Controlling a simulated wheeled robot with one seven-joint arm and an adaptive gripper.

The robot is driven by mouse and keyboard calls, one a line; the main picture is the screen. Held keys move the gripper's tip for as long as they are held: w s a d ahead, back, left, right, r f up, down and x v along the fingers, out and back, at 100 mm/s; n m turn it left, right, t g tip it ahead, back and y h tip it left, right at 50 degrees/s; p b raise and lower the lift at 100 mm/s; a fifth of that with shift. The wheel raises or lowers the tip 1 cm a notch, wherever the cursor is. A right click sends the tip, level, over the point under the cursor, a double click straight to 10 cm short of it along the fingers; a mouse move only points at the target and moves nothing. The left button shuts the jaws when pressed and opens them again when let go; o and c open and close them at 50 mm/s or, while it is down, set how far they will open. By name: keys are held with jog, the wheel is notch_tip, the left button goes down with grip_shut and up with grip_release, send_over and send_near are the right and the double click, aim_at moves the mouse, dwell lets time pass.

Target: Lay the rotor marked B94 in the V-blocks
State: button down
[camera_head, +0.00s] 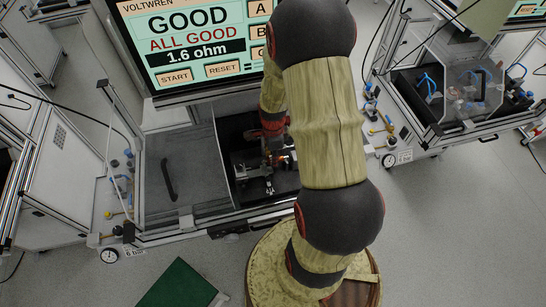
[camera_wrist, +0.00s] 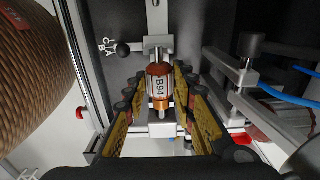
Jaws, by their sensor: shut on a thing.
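The rotor marked B94 (camera_wrist: 158,86) shows in the wrist view, with copper-coloured windings, a pale core bearing the label and a metal shaft. My gripper (camera_wrist: 160,98) has its yellow-and-black fingers shut on it from both sides. The rotor is over the dark floor of the test bay. A metal fixture (camera_wrist: 157,20) lies beyond its far shaft end. I cannot tell the V-blocks apart clearly, nor whether the shaft touches them. In the head view my arm hides most of the gripper and the rotor.
A black knob (camera_wrist: 123,49) stands left of the rotor, and a black-topped clamp (camera_wrist: 250,45) with blue tubes stands right. The bay has a clear door (camera_head: 183,172). The screen (camera_head: 195,45) reads GOOD, ALL GOOD, 1.6 ohm. A green mat (camera_head: 180,285) lies in front.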

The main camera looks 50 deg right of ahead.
jog(key=shift+f+b, duration=0.65)
jog(key=shift+f, duration=0.45)
dwell(0.4)
jog(key=c, duration=1.4)
grip_release()
notch_tip(320, 180, up, 12)
jog(key=shift+a, duration=0.1)
